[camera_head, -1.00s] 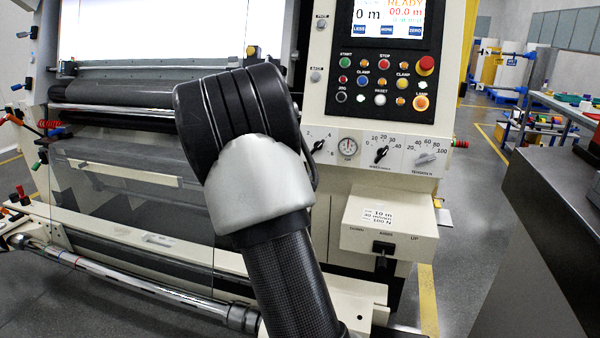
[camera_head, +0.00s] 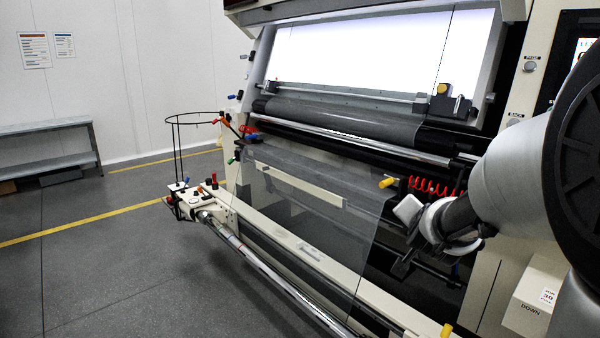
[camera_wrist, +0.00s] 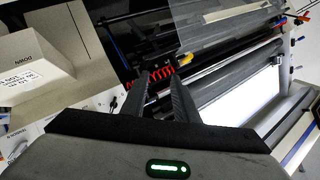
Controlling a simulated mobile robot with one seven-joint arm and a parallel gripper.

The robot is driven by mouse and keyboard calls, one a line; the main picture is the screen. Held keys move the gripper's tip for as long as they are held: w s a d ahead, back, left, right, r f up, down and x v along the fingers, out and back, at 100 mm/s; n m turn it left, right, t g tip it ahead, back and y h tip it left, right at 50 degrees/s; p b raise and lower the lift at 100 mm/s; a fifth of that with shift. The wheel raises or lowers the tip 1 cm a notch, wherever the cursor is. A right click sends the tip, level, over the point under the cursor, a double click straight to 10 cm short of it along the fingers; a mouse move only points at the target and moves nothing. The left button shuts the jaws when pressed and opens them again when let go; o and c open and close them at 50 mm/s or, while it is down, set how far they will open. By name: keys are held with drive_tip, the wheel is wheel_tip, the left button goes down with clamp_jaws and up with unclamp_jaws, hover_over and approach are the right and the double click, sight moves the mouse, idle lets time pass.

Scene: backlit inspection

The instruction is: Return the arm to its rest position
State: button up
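My gripper (camera_wrist: 157,73) shows in the wrist view as two dark fingers, with a gap between their tips and nothing held. My arm (camera_head: 500,190) enters the head view from the right and reaches in front of the lower right of the web inspection machine. Its wrist end is near a red coiled hose (camera_head: 437,187), which also shows just beyond the fingertips in the wrist view (camera_wrist: 163,72). I cannot tell from these views whether anything touches the hose. The fingers are hard to make out in the head view.
The machine has a bright backlit panel (camera_head: 365,52), a dark roller (camera_head: 350,122) and a clear sheet (camera_head: 310,195). A chrome bar (camera_head: 265,275) runs along its front. A cream box (camera_head: 533,300) stands at lower right. The grey floor (camera_head: 110,285) at left is open, with a bench (camera_head: 45,128) behind.

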drive_tip(key=s+a+r+n+g+y, duration=0.25)
drive_tip(key=s+a+n+y, duration=0.35)
drive_tip(key=s+a, duration=0.65)
drive_tip(key=s+a+f+n+g+h, duration=0.1)
drive_tip(key=s+f+n+g, duration=0.15)
drive_tip(key=s, duration=0.55)
drive_tip(key=s+f+n+g+h, duration=0.1)
drive_tip(key=s+n, duration=0.2)
drive_tip(key=s, duration=0.6)
wheel_tip(320, 180, up, 25)
drive_tip(key=p, duration=2.5)
drive_tip(key=shift+g, duration=0.3)
